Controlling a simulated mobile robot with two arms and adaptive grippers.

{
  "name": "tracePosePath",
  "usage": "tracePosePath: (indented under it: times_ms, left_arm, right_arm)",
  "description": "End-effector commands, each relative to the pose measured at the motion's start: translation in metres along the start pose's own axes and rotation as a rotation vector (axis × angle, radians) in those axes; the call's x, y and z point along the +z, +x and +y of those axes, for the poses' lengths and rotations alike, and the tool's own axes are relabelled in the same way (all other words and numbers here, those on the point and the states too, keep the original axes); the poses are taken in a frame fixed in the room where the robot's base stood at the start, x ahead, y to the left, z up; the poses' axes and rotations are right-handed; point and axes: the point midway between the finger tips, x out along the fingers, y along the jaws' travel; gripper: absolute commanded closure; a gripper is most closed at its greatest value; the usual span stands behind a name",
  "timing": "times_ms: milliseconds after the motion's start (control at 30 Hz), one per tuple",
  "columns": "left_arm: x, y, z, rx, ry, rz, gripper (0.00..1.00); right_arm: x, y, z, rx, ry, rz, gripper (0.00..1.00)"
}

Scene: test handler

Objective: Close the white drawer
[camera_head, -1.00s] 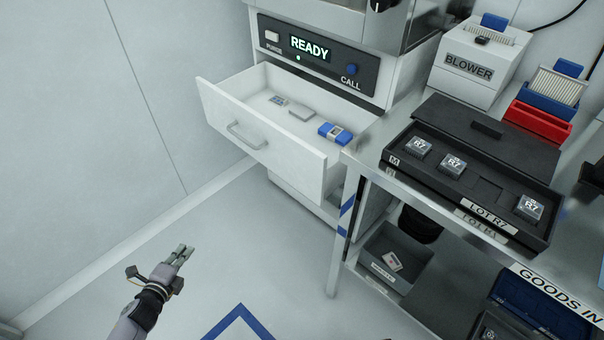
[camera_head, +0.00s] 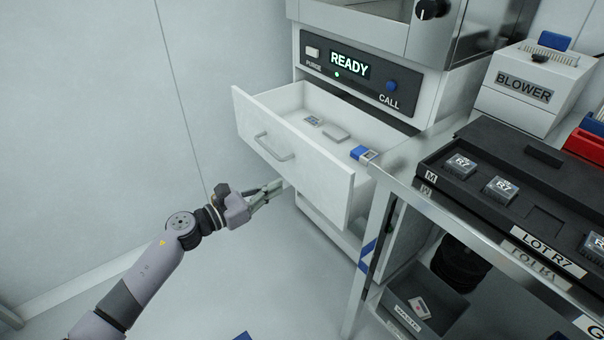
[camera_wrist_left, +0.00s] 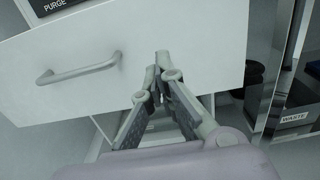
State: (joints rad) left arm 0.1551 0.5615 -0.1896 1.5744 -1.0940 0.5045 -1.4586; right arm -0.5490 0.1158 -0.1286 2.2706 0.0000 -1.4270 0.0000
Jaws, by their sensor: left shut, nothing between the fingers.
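The white drawer (camera_head: 308,160) is pulled out of the machine under the READY panel, with its bar handle (camera_head: 273,147) on the front face. Inside lie small flat items, including a blue and white one (camera_head: 363,153). My left gripper (camera_head: 277,187) is shut and empty, its fingertips by the lower part of the drawer front. In the left wrist view the closed fingertips (camera_wrist_left: 160,62) overlap the drawer front (camera_wrist_left: 190,45), right of the handle (camera_wrist_left: 80,69). I cannot tell whether they touch it. My right gripper is not in view.
A metal bench (camera_head: 420,192) stands close to the drawer's right side, carrying a black LOT R7 tray (camera_head: 480,215) and a blower (camera_head: 530,88). A waste bin (camera_head: 405,305) sits on its lower shelf. The floor left of the drawer is clear.

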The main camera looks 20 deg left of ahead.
Motion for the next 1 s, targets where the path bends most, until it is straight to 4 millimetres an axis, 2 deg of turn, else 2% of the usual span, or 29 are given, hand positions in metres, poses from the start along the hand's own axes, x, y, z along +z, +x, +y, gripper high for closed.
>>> tracePosePath:
  times_ms: [33,200,400,600,1000]
  left_arm:
    - [0.002,0.013,0.0,0.001,-0.001,-0.005,1.0]
    - [0.001,0.048,0.0,0.0,-0.003,-0.003,1.0]
    - [0.0,0.077,0.001,0.002,-0.004,-0.002,1.0]
    - [0.0,0.087,0.001,0.002,-0.003,0.0,1.0]
    - [-0.001,0.087,0.0,0.001,-0.003,0.0,1.0]
  right_arm:
    - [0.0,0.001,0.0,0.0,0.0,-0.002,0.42]
    - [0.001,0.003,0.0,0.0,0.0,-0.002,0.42]
    - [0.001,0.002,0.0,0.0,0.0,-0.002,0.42]
    - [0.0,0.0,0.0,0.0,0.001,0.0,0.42]
    - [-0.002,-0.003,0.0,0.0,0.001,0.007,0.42]
